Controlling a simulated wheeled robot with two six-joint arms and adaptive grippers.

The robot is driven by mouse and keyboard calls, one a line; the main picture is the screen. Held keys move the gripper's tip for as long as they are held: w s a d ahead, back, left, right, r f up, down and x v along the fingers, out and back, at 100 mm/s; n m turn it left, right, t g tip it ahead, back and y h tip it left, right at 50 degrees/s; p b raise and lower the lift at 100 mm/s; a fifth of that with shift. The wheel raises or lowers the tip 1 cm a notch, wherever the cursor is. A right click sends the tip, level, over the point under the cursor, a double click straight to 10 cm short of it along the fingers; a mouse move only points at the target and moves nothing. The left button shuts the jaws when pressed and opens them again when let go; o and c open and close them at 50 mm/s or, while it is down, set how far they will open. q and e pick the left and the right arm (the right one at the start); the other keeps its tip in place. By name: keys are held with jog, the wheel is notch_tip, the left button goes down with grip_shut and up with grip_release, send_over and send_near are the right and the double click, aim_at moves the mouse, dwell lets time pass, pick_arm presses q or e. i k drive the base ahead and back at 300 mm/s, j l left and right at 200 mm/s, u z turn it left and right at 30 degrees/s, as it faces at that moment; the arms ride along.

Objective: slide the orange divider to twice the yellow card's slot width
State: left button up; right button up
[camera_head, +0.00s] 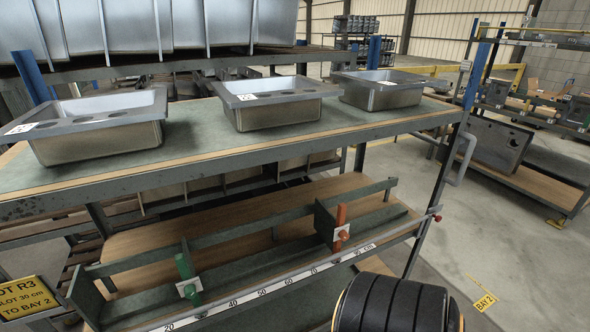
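The orange divider (341,214) stands upright toward the right of the lower shelf, with a red knob and white plate at its front. The plate sits just above the white ruler strip (276,286), near its upper marks; the exact reading is unclear. A green divider (184,264) with a similar plate stands farther left, above the low marks. The yellow card (27,296) at the left edge is partly cut off; it reads "R3", "SLOT 30 cm" and "TO BAY 2". Neither gripper is in view.
Three metal sinks (97,128), (275,103), (380,90) stand on the shelf above (190,150). The lower shelf (150,243) has bare wood behind a green rail. A rack post (440,190) stands at its right.

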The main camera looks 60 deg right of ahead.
aim_at(328, 227)
jog(key=z, duration=2.3)
